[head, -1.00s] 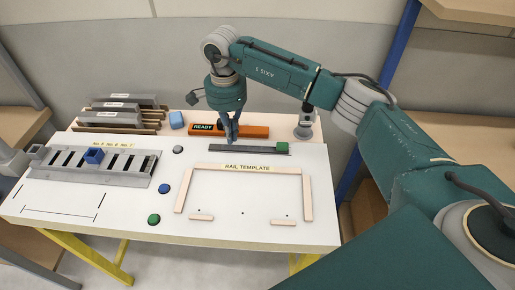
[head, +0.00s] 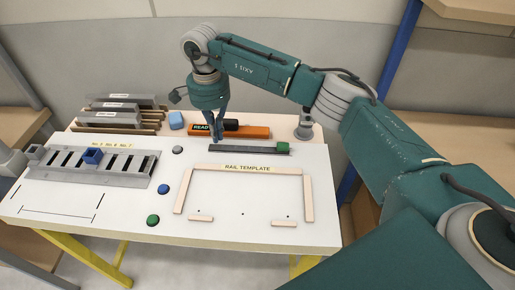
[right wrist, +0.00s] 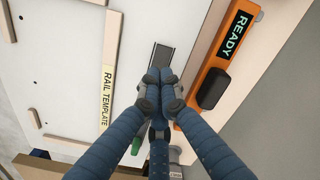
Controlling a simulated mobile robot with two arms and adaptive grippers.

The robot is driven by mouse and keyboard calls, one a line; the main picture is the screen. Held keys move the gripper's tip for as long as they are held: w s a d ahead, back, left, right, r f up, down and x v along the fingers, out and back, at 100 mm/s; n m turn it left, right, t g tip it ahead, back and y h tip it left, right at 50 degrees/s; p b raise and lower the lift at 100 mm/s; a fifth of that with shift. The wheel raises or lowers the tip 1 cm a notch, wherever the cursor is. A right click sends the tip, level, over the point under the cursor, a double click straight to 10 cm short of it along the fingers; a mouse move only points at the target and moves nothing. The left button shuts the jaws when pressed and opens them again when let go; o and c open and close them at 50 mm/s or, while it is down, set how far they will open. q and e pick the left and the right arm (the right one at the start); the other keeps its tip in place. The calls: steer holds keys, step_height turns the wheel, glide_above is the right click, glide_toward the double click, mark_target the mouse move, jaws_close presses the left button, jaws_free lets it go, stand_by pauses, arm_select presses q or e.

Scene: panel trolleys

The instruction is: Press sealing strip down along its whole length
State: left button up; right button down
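The dark sealing strip (head: 250,149) lies flat on the white table behind the rail template, running left to right. A green block (head: 282,146) sits at its right end. My right gripper (head: 217,141) points down over the left part of the strip. Its blue fingers are together at the tips, with nothing seen between them. In the right wrist view the fingertips (right wrist: 159,74) cover part of the strip (right wrist: 161,58), and its far end shows beyond them. I cannot tell whether the tips touch it. My left gripper is not in view.
An orange READY unit (head: 255,132) with a black part lies close behind the strip. The wooden rail template (head: 246,169) is in front. A slotted grey rail (head: 120,173) with a blue block (head: 92,156) and several round buttons lie left.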

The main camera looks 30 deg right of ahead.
mark_target(219, 147)
steer(key=shift+f+b, duration=1.05)
steer(key=shift+f, duration=0.65)
steer(key=shift+r, duration=0.1)
steer(key=shift+s+f, duration=0.1)
steer(key=shift+f, duration=0.1)
steer(key=shift+r, duration=0.1)
step_height(219, 147, up, 2)
steer(key=shift+r+p, duration=0.1)
steer(key=shift+p, duration=0.6)
steer(key=shift+r, duration=0.4)
